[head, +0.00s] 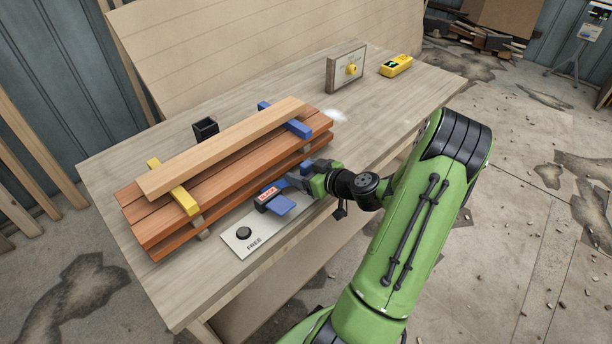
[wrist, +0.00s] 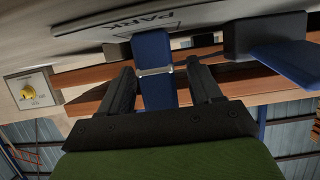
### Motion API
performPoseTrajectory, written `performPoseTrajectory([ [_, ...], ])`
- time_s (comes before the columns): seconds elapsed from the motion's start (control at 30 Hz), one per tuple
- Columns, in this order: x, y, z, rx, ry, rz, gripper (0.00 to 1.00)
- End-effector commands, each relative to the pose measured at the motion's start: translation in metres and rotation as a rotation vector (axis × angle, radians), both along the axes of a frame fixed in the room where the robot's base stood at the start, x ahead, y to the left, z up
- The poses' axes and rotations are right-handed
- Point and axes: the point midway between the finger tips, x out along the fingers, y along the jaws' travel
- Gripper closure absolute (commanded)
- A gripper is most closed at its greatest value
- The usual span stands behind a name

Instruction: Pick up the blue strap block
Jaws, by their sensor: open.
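In the wrist view a blue block (wrist: 152,50) with a pale metal band lies between the two dark fingers of my gripper (wrist: 160,72). It reaches up to a plate marked PARK (wrist: 155,22). I see no clear finger contact on it. My gripper is open. In the head view my gripper (head: 294,181) is low at the front of the timber stack. Blue shows just behind it (head: 312,162), partly hidden by the gripper.
A timber stack (head: 205,165) lies on the bench (head: 115,165), with a yellow strap (head: 174,188) and a blue strap (head: 287,120).

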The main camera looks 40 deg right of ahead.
Motion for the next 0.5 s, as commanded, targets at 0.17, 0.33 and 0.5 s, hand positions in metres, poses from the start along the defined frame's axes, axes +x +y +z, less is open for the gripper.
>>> performPoseTrajectory([
  [0.17, 0.01, 0.0001, -0.0049, 0.001, 0.001, -0.001, 0.36],
  [0.33, 0.0094, 0.0, -0.0045, 0.001, 0.001, -0.001, 0.44],
  [0.5, 0.0092, 0.0, -0.0045, 0.001, 0.001, -0.001, 0.7],
])
